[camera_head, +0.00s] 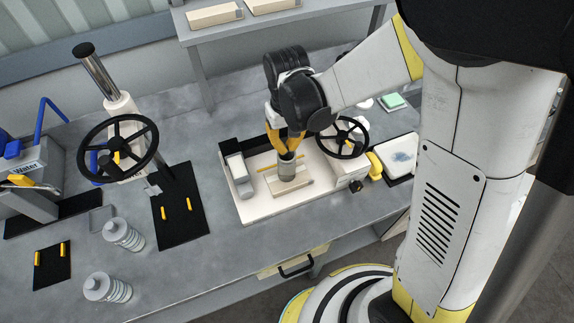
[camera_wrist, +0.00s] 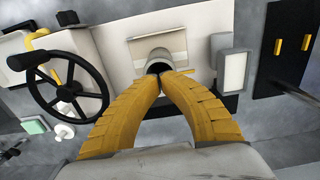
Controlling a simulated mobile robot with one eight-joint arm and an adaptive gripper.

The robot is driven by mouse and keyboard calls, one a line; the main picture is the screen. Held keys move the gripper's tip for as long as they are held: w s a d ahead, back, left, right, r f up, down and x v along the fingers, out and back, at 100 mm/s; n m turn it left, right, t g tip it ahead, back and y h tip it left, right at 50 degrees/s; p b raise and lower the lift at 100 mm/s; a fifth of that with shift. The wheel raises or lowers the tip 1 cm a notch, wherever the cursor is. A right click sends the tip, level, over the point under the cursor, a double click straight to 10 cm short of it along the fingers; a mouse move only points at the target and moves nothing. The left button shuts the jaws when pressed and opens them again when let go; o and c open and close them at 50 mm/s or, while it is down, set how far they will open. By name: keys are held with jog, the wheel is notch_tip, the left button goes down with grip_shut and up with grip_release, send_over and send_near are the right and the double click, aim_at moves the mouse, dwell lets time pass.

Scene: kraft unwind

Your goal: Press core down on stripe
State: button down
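The core (camera_head: 287,169) is a short grey hollow cylinder, upright over a tan kraft piece (camera_head: 291,187) in the white tray-like station (camera_head: 249,208). In the wrist view the core (camera_wrist: 154,55) shows its dark open end toward me. My gripper (camera_head: 288,147) is above it, its yellow fingers pointing down. In the wrist view the fingertips (camera_wrist: 164,77) come close together at the core's near rim and appear to pinch its wall. Whether the core's bottom touches the kraft is hidden.
A black handwheel (camera_head: 345,138) stands close on the station's right, and a grey-white block (camera_head: 238,168) on its left. Further left are a larger handwheel (camera_head: 118,147), a black mat (camera_head: 180,222) and two clear bottles (camera_head: 122,234).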

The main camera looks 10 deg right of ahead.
jog(key=shift+f+b, duration=1.35)
jog(key=shift+f, duration=0.05)
dwell(0.8)
jog(key=shift+r, duration=0.1)
dwell(0.7)
jog(key=shift+r+p, duration=2.35)
jog(key=shift+r, duration=1.15)
jog(key=shift+d+b, duration=0.35)
jog(key=shift+b, duration=0.25)
jog(key=s+d+f+m+t+b, duration=0.2)
jog(key=s+d+t+b, duration=0.5)
jog(key=b, duration=0.9)
jog(key=s+d+m, duration=0.1)
jog(key=s+d, duration=0.2)
jog(key=d, duration=0.2)
jog(key=shift+s+d+f, duration=0.25)
jog(key=shift+s+d, duration=0.15)
